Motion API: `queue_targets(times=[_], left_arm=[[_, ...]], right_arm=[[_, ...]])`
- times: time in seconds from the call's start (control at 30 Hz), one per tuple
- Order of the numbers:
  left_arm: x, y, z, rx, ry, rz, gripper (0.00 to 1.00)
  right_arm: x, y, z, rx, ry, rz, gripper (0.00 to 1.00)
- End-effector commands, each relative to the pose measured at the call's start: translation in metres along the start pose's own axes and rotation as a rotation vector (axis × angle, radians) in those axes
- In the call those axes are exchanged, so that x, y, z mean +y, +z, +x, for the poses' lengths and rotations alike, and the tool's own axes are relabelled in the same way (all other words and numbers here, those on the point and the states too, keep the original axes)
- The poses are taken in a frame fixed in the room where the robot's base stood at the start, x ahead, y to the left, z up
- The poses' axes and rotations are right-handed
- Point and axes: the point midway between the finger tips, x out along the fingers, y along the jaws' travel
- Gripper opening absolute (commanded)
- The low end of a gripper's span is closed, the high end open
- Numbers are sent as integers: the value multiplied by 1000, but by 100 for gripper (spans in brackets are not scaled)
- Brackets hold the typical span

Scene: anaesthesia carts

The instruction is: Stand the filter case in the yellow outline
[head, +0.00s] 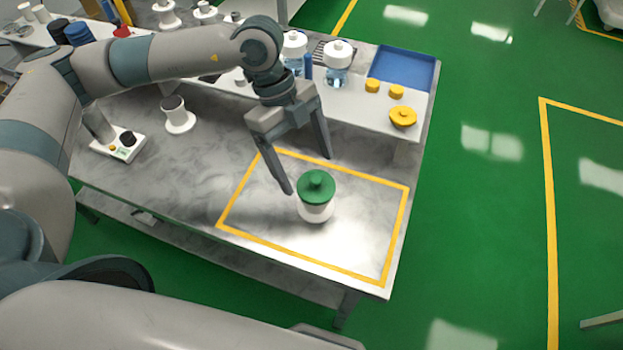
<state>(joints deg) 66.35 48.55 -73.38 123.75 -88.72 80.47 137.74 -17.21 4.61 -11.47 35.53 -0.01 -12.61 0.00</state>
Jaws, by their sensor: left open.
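The filter case, a white round body with a green knobbed lid (316,187), stands upright on the grey table (195,205). It is inside the yellow outline (300,259), near its middle and clear of the lines. My left gripper (308,174) is open and empty. Its fingers point down just behind the case; one fingertip is close to the lid's left side, and I cannot tell whether it touches. My right gripper is not in view.
A raised white shelf along the back holds white-capped jars (337,58), yellow knobbed pieces (403,116) and a blue tray (402,70). A small device (118,146) and a white stand (180,122) are at left. The outline's right part is clear.

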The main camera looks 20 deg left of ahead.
Motion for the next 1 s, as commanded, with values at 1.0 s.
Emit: queue_targets(times=[1.0], left_arm=[[0, 0, -50, 0, 0, 0, 81]], right_arm=[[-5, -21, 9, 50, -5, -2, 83]])
